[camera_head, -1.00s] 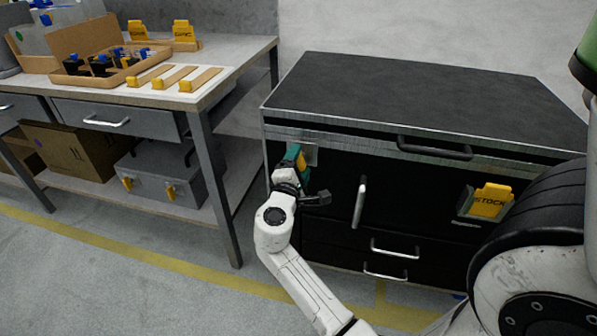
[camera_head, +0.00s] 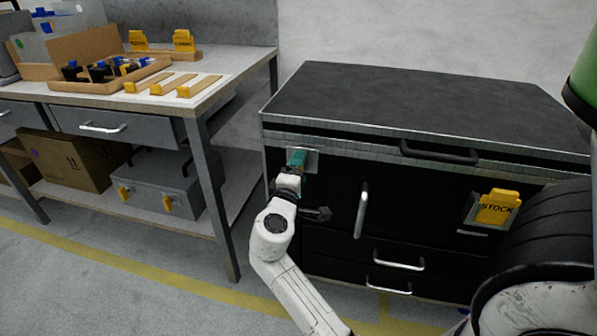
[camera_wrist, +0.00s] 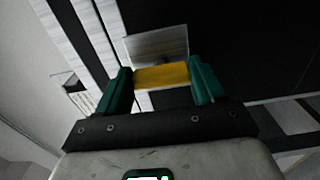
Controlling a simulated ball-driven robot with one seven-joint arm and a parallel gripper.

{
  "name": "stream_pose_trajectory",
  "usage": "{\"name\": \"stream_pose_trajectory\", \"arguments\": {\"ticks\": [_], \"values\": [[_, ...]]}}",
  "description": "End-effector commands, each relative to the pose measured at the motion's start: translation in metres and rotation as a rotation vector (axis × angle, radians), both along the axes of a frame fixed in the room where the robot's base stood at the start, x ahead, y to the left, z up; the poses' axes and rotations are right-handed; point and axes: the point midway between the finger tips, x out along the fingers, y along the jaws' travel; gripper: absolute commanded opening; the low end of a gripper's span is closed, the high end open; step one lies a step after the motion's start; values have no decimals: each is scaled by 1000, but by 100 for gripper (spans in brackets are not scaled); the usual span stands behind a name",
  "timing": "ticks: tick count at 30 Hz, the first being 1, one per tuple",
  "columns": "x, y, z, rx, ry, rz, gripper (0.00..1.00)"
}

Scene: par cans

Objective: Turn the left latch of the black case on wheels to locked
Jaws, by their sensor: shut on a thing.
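The black case (camera_head: 420,105) stands against the wall on the right. Its left latch (camera_wrist: 163,76) is a yellow handle in front of a metal plate (camera_wrist: 160,46) high on the left of the case front; the plate also shows in the head view (camera_head: 313,160). My gripper (camera_wrist: 160,82) has green fingertips, one on each end of the yellow handle, and is shut on it. In the head view my gripper (camera_head: 297,160) hides the latch. The latch's exact angle against the case is hard to tell.
A yellow STOCK piece (camera_head: 497,207) sits on the case's right front. Silver handles (camera_head: 361,211) and a dark lid handle (camera_head: 438,153) stick out from the front. A grey workbench (camera_head: 140,104) stands to the left, with a grey box (camera_head: 158,184) on its shelf.

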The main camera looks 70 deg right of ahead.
Motion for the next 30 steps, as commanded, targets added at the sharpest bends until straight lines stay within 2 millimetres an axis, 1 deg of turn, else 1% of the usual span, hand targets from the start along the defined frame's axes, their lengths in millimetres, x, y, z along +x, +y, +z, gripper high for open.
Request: {"name": "stream_pose_trajectory", "arguments": {"ticks": [4,5,12,19,22,26,30], "values": [[-2,-2,0,1,-5,-5,38],[-2,-2,0,1,-5,-5,70],[-1,-1,0,1,-3,-3,93],[-1,0,0,1,-1,-2,94],[-1,4,0,1,0,-1,94],[-2,21,1,2,1,1,94],[-4,48,2,1,1,3,94]]}}
